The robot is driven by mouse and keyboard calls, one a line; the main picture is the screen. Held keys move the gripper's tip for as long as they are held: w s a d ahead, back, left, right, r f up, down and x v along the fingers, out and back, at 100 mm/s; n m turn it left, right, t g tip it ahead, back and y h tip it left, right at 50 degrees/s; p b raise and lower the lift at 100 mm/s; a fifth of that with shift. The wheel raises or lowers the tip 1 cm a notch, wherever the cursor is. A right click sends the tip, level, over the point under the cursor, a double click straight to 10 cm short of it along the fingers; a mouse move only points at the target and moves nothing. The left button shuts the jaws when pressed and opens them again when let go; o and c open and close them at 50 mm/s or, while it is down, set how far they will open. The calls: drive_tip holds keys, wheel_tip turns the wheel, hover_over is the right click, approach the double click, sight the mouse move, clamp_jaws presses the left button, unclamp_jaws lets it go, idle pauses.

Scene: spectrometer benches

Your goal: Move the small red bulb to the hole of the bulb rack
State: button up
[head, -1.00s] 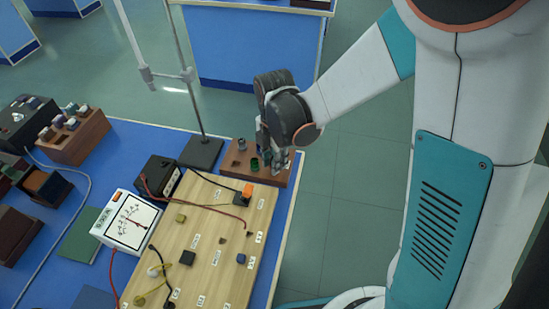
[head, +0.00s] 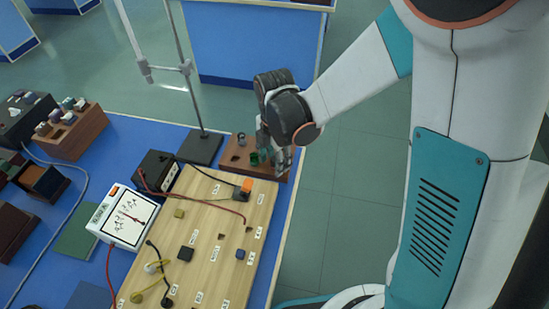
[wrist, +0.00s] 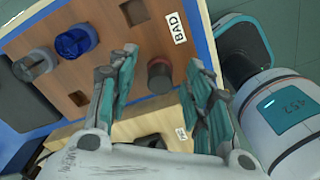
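The small red bulb (wrist: 160,75) shows in the wrist view, dark red on top, at the edge of the brown bulb rack (wrist: 108,40). My gripper (wrist: 160,62) is open, with one finger on each side of the bulb and gaps between. I cannot tell whether the bulb sits in a hole. The rack also holds a blue bulb (wrist: 75,42) and a clear grey one (wrist: 33,66), and has empty square holes. In the head view my gripper (head: 274,155) is over the right part of the rack (head: 228,163) and hides the red bulb.
A "BAD" label (wrist: 175,28) lies on the rack. A wooden circuit board (head: 210,230) with components and wires is in front of it. A meter (head: 123,215), a black box (head: 157,170) and a stand base (head: 201,149) are to the left. Floor is clear to the right.

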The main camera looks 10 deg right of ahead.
drive_tip(key=shift+r, duration=3.75)
